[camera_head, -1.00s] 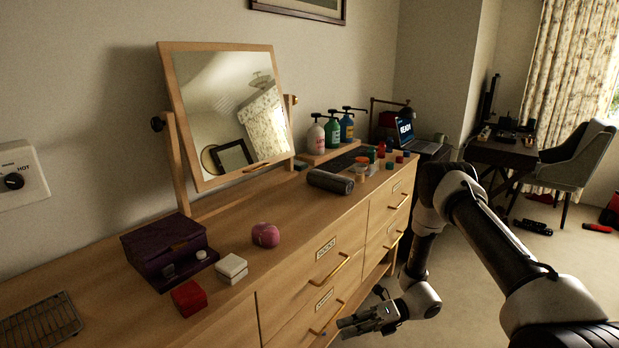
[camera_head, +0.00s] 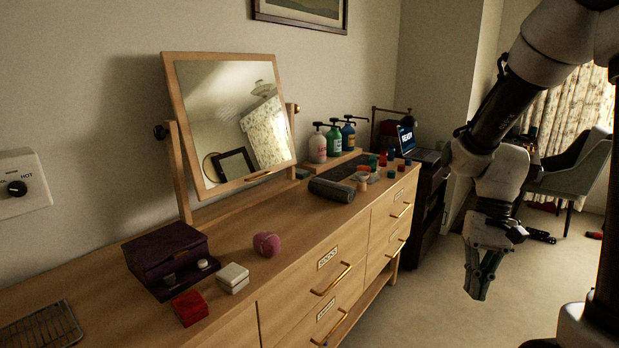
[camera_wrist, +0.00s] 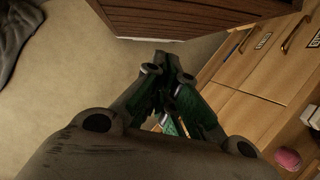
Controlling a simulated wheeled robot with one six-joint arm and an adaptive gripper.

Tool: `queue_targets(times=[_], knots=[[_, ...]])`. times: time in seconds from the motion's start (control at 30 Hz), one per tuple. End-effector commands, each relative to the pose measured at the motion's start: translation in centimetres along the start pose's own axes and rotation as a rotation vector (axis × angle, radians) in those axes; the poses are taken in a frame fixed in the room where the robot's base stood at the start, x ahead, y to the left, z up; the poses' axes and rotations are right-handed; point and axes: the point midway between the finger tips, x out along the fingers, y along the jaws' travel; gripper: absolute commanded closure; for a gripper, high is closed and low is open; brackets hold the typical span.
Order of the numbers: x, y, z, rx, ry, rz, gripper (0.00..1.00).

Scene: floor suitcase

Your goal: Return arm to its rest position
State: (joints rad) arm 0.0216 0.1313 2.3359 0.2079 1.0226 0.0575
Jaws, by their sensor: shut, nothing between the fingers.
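My gripper (camera_head: 482,285) hangs at the right of the head view, fingers pointing down. It is over open floor, to the right of the wooden dresser (camera_head: 372,238) and apart from it. The fingers are together and hold nothing. In the wrist view my gripper (camera_wrist: 165,75) shows at the middle, its fingers close together, with carpet to the left and the dresser drawers (camera_wrist: 255,80) to the right. My arm is raised and folded at the right edge of the head view.
The dresser top carries a tilting mirror (camera_head: 235,120), a purple box (camera_head: 165,255), a red box (camera_head: 190,307), a white box (camera_head: 233,277), a dark cylinder (camera_head: 331,189) and pump bottles (camera_head: 333,140). A grey chair (camera_head: 575,172) stands at the back right. Carpet (camera_head: 420,310) below my gripper is clear.

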Motion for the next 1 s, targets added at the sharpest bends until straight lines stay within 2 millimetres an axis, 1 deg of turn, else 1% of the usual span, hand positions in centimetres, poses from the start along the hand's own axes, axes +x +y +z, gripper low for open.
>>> queue_targets(times=[0.03,0.2,0.3,0.4,0.5,0.6,0.73,1.0], knots=[[-1.6,0.6,1.1,-0.051,0.070,0.022,1.00],[-5.7,2.7,4.4,-0.171,0.280,0.098,1.00],[-7.6,3.5,6.5,-0.203,0.400,0.127,1.00],[-9.1,4.0,8.5,-0.221,0.509,0.135,1.00],[-10.5,3.9,9.9,-0.230,0.606,0.123,1.00],[-11.8,3.8,10.8,-0.237,0.679,0.114,1.00],[-12.5,3.7,11.4,-0.241,0.720,0.109,1.00],[-12.5,3.7,11.4,-0.242,0.722,0.108,1.00]])
